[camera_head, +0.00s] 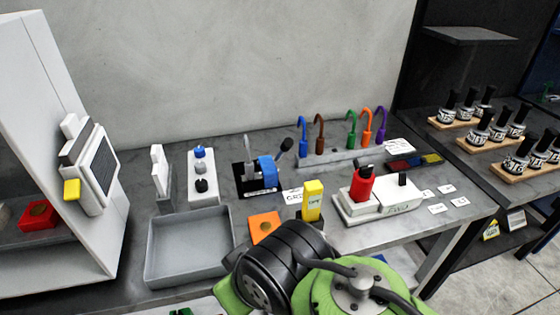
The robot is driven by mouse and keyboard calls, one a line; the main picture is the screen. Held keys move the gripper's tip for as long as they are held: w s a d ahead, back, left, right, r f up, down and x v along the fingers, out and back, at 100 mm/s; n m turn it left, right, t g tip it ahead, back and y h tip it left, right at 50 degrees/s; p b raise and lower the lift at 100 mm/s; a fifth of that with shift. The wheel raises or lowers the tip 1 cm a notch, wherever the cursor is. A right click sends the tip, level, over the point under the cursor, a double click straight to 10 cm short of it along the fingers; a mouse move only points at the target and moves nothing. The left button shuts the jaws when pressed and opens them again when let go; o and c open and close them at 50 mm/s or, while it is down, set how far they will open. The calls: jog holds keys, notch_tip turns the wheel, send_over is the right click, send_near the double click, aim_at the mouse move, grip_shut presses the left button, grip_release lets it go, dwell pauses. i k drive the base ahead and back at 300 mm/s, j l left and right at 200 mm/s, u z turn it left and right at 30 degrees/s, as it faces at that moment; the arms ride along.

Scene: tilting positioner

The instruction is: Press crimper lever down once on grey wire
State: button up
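The crimper (268,172) stands on the bench, with a blue body on a black base. Its lever, with a black knob (286,144), sticks up and to the right. A thin grey upright piece (247,148) rises from the left part of the crimper base; it looks like the grey wire, but I cannot tell how it sits in the jaws. A white card (293,196) with partly readable lettering lies in front. My green and black arm fills the bottom middle, in front of the crimper and apart from it. My gripper's fingers do not show.
A rack (345,157) holds several coloured hooked wires behind. A yellow block (313,199), an orange pad (264,227) and a red and white device (361,187) stand near my arm. A grey tray (190,279) is at left. Bottles (480,130) stand on the right bench.

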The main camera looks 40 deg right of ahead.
aim_at(288, 142)
jog(key=z, duration=0.95)
